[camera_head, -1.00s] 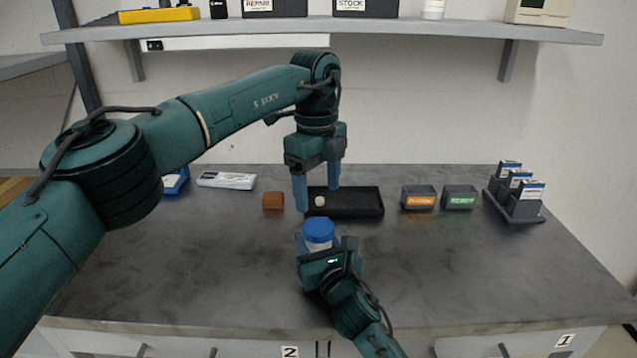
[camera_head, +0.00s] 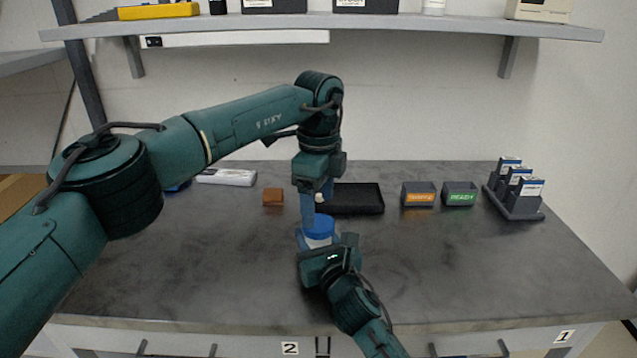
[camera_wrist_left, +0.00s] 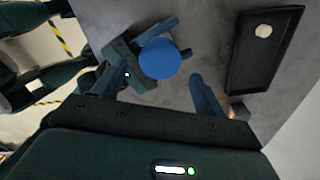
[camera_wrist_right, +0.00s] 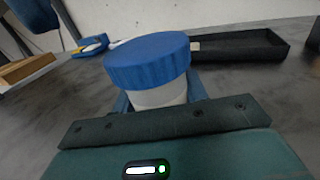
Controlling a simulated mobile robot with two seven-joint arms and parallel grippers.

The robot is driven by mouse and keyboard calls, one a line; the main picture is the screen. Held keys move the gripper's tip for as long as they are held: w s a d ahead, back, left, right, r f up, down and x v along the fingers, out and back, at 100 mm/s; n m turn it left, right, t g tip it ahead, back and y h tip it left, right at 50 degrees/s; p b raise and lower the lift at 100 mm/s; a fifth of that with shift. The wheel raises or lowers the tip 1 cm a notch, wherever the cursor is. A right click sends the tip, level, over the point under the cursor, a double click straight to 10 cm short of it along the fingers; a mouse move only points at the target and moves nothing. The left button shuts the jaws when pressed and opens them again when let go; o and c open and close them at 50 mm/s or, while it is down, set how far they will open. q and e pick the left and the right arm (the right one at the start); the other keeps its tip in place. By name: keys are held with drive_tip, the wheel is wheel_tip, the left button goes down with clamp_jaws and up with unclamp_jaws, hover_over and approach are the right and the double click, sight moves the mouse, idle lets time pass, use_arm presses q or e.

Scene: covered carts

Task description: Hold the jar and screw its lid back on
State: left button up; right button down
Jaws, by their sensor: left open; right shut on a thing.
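The white jar (camera_head: 318,243) stands upright on the grey worktop with its blue lid (camera_head: 321,227) resting on top. In the right wrist view the ribbed lid (camera_wrist_right: 148,60) covers the mouth of the jar (camera_wrist_right: 158,95). I cannot tell whether the lid is threaded tight. My right gripper (camera_head: 319,246) is shut on the jar's body from the front, below the lid. My left gripper (camera_head: 316,210) points down just above the lid, open. In the left wrist view the lid (camera_wrist_left: 160,58) lies between its spread fingers, with gaps at both sides.
A black tray (camera_head: 356,199) with a pale round piece (camera_wrist_left: 263,30) sits behind the jar. A brown block (camera_head: 273,197) is left of it. An orange-labelled bin (camera_head: 418,194), a green-labelled bin (camera_head: 459,194) and a rack (camera_head: 516,203) stand right. The front right worktop is clear.

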sight(318, 223)
use_arm(q)
drive_tip(key=shift+f, duration=2.05)
